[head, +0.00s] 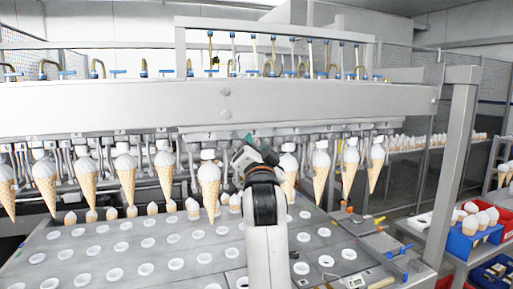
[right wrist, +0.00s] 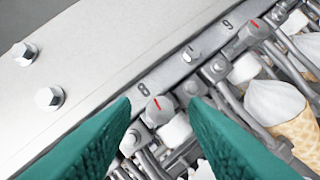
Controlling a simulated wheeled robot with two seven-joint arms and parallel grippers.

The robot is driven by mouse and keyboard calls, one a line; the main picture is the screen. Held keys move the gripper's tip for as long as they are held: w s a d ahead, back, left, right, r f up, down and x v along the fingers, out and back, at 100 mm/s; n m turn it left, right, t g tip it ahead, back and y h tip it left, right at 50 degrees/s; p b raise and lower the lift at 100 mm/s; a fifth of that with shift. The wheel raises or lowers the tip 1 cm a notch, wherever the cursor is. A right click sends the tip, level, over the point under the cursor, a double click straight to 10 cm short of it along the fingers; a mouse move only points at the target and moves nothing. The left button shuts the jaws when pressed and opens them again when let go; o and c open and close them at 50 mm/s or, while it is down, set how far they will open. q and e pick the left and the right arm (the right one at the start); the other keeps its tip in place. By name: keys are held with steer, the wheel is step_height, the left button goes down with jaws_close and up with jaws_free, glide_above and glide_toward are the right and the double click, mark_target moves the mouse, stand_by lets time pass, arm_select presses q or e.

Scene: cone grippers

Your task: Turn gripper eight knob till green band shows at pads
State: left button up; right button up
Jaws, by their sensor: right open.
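No green band shows; the pads of gripper eight cannot be made out. My left gripper is not in view.
A second knob (right wrist: 260,28) with a red mark sits near the number 9. An ice cream cone (right wrist: 281,108) hangs close to my right finger. More cones (head: 208,184) hang in a row beside my arm. A tray with round holes (head: 120,256) lies below.

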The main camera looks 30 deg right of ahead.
jaws_close()
steer(key=shift+d+f+n+t+y, duration=0.1)
steer(key=shift+n+t+y, duration=0.5)
steer(key=shift+n, duration=1.1)
jaws_free()
steer(key=b+v, duration=0.4)
steer(key=v, duration=0.8)
